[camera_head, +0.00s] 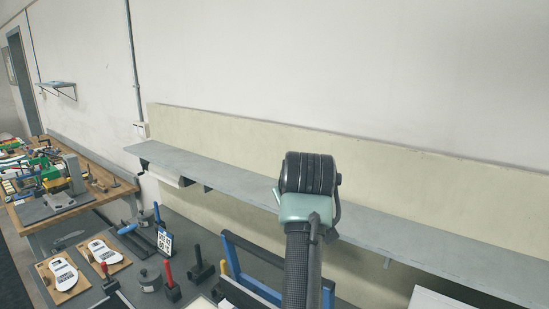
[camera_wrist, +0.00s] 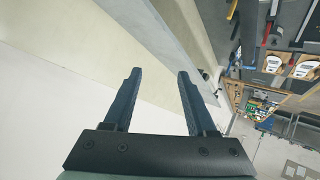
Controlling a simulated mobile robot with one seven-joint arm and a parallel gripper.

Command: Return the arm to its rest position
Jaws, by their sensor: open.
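My gripper shows in the wrist view (camera_wrist: 158,75) with its two dark fingers spread apart and nothing between them. In the head view my arm rises from the bottom of the picture, in front of the long grey shelf; the fingers cannot be made out there. White insoles on wooden boards lie at the lower left of the head view, one of them the near left insole (camera_head: 63,275). My gripper is apart from them.
A grey shelf (camera_head: 420,238) runs along the wall behind my arm. A blue frame (camera_head: 250,284) stands close beside my arm. A red-handled tool (camera_head: 169,280) and other hand tools stand on the bench. A wooden workbench (camera_head: 84,209) is at far left. The upper wall area is clear.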

